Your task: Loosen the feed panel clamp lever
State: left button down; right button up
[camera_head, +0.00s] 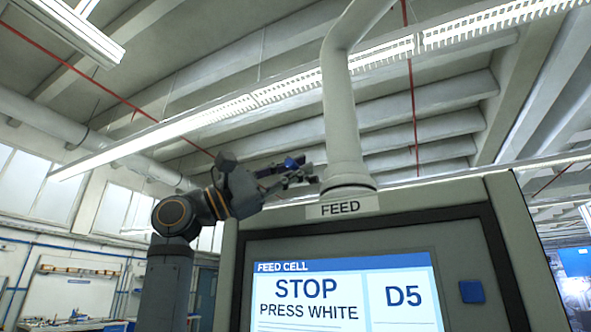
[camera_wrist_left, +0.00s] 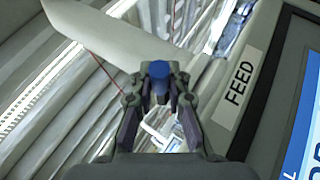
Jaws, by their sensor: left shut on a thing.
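The feed panel (camera_head: 497,262) stands in front of me, with a FEED label (camera_head: 347,208) at its top and a thick grey pipe (camera_head: 341,120) rising from it. A small blue piece (camera_head: 292,162), seemingly the clamp lever's end, is left of the pipe's base. My left gripper (camera_head: 303,174) reaches in from the left and is shut on it. In the left wrist view the blue lever end (camera_wrist_left: 158,71) sits between the fingertips (camera_wrist_left: 160,86). The rest of the lever is hidden by the fingers. My right gripper is not in view.
The panel's screen (camera_head: 343,294) reads FEED CELL, STOP, PRESS WHITE and D5. A blue square button (camera_head: 472,292) is on the frame right of it. The pipe and the panel's top edge are close beside my left gripper. The space above and left of it looks clear.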

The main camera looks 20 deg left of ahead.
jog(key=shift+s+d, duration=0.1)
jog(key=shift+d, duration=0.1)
pick_arm(q)
jog(key=c, duration=1.4)
grip_release()
jog(key=shift+o, duration=0.5)
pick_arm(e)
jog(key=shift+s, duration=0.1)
pick_arm(q)
jog(key=shift+f, duration=0.1)
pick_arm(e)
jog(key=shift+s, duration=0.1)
pick_arm(q)
jog(key=v, duration=1.2)
jog(key=shift+d, duration=0.1)
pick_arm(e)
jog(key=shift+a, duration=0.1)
